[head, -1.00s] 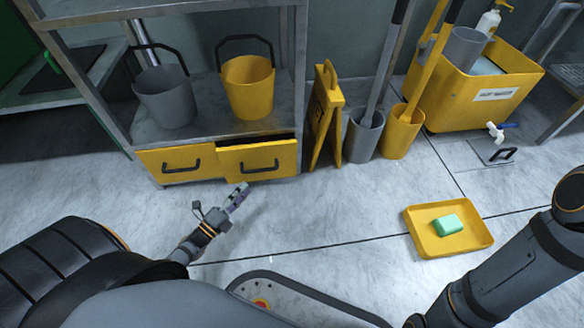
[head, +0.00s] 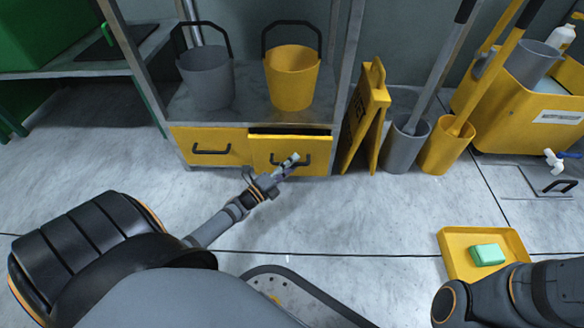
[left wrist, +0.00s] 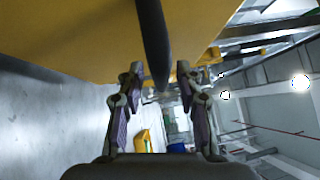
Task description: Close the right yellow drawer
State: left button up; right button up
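The right yellow drawer (head: 320,156) is under the shelf in the head view, partly open, with a dark gap along its top edge. Its black handle (head: 308,161) is partly hidden by my left gripper (head: 288,164), which is in front of it. In the left wrist view the yellow drawer front (left wrist: 85,35) fills the top. The dark handle (left wrist: 153,40) runs down toward the space between the fingers. My left gripper (left wrist: 160,88) has its fingers apart and holds nothing; contact with the handle cannot be told. My right gripper is out of view.
The left yellow drawer (head: 183,145) looks shut. A grey bucket (head: 207,82) and a yellow bucket (head: 291,80) stand on the shelf above. A folded yellow sign (head: 366,120) stands just right of the drawers. A yellow tray (head: 455,262) with green soap (head: 487,255) lies on the floor.

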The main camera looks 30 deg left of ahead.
pick_arm(q)
jog(key=shift+w, duration=0.1)
grip_shut()
dwell(0.3)
jog(key=shift+r, duration=0.1)
